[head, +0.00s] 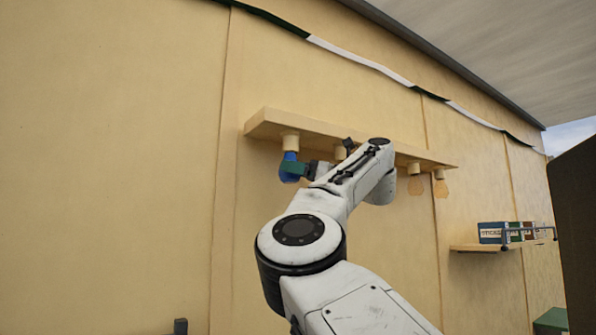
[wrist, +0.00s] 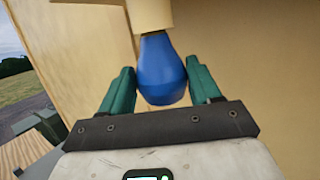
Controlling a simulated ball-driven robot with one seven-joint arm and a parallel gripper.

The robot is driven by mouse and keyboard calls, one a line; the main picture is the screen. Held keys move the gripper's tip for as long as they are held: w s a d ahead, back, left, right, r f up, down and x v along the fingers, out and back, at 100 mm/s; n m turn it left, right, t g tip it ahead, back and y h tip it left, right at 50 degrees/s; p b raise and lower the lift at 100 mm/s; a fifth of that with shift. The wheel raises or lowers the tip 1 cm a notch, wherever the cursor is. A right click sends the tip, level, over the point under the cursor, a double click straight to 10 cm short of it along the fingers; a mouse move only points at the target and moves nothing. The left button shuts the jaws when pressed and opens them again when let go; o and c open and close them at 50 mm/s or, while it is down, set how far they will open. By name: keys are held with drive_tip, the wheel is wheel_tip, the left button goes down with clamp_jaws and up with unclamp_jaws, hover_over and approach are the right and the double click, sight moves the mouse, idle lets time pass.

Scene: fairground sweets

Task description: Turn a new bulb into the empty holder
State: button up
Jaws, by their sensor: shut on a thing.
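A blue bulb (wrist: 162,70) is between the green fingers of my gripper (wrist: 163,95) in the wrist view. Its neck meets the underside of a cream holder (wrist: 151,14); how deep it sits in the holder is hidden. In the head view the blue bulb (head: 290,167) hangs upright below the leftmost holder (head: 291,141), with my gripper (head: 290,170) closed around it from the right. The holders are fixed under a cream batten (head: 265,122) on the wall. My arm hides part of the middle of the batten.
Further right, amber bulbs (head: 441,189) hang from the holders. A wall shelf (head: 485,248) with boxes (head: 492,233) and a rail is at the right. A dark panel (head: 577,220) stands at the right edge. The wall left of the batten is bare.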

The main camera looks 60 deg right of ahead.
drive_tip(key=shift+f, duration=0.3)
idle(0.5)
drive_tip(key=shift+r, duration=0.3)
idle(0.8)
drive_tip(key=h, duration=0.1)
drive_tip(key=m+h, duration=0.1)
drive_tip(key=h, duration=0.1)
drive_tip(key=shift+w+a+f+m+b, duration=0.1)
drive_tip(key=shift+w+a+m+b, duration=0.15)
drive_tip(key=shift+m+b, duration=0.1)
drive_tip(key=m+g+h, duration=0.1)
drive_tip(key=h, duration=0.1)
drive_tip(key=m+g+h+p, duration=0.1)
drive_tip(key=h, duration=0.1)
drive_tip(key=shift+w+a+r+m, duration=0.15)
drive_tip(key=shift+a+r+m, duration=0.1)
drive_tip(key=shift+a, duration=0.1)
drive_tip(key=m+g+h, duration=0.1)
drive_tip(key=h, duration=0.1)
drive_tip(key=m+g+h, duration=0.2)
drive_tip(key=h, duration=0.1)
drive_tip(key=shift+w+a+f, duration=0.1)
drive_tip(key=shift+f, duration=0.1)
drive_tip(key=m+g+h, duration=0.2)
drive_tip(key=shift+w+a+g+h, duration=0.1)
drive_tip(key=shift+a+g+h, duration=0.1)
drive_tip(key=shift+g+h, duration=0.1)
drive_tip(key=shift+r+m+g+h, duration=0.1)
drive_tip(key=shift+m+g+h, duration=0.6)
drive_tip(key=shift+g+h, duration=0.2)
